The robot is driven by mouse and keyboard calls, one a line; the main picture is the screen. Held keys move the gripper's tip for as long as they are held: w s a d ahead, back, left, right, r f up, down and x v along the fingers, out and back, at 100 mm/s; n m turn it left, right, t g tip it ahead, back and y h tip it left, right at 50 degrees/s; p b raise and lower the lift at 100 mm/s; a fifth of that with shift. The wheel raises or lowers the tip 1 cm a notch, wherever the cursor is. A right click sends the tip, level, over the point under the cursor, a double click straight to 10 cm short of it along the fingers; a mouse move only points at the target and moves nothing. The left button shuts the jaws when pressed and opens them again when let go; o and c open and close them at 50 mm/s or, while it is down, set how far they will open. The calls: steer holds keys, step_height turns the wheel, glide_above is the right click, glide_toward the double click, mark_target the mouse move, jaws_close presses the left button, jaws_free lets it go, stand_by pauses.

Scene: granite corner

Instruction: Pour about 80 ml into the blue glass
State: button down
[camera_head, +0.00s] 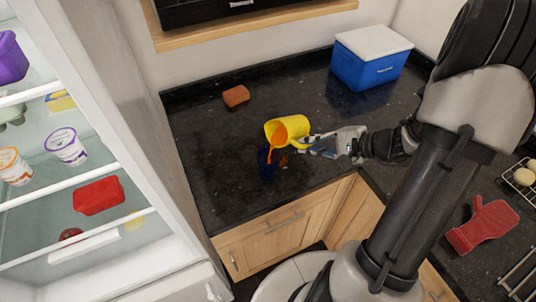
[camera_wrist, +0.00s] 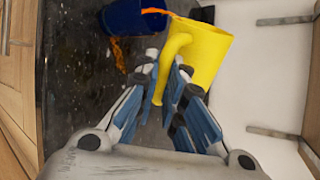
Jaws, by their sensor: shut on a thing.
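My gripper (camera_head: 310,144) is shut on the handle of a yellow jug (camera_head: 293,126) and holds it tilted to the left above the dark counter. Orange liquid shows in the jug's mouth, and a thin orange stream (camera_head: 270,152) falls from its lip toward the dark blue glass (camera_head: 267,167). The glass stands upright below the lip. In the wrist view the jug (camera_wrist: 205,50) is right of the blue glass (camera_wrist: 135,18), with orange at the glass's rim. The level in the glass cannot be read. My gripper (camera_wrist: 165,75) also shows there around the handle.
An orange patch (camera_wrist: 117,54) shows beside the glass; I cannot tell spill from reflection. A reddish-brown sponge-like block (camera_head: 236,96) lies behind left. A blue cooler box (camera_head: 368,66) with a white lid stands at the back right. An open fridge (camera_head: 130,235) is at left.

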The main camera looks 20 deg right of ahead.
steer(key=shift+s+a, duration=0.1)
steer(key=shift+f+n+h+b, duration=0.2)
steer(key=shift+n+h+b, duration=0.1)
steer(key=shift+b, duration=0.1)
stand_by(0.9)
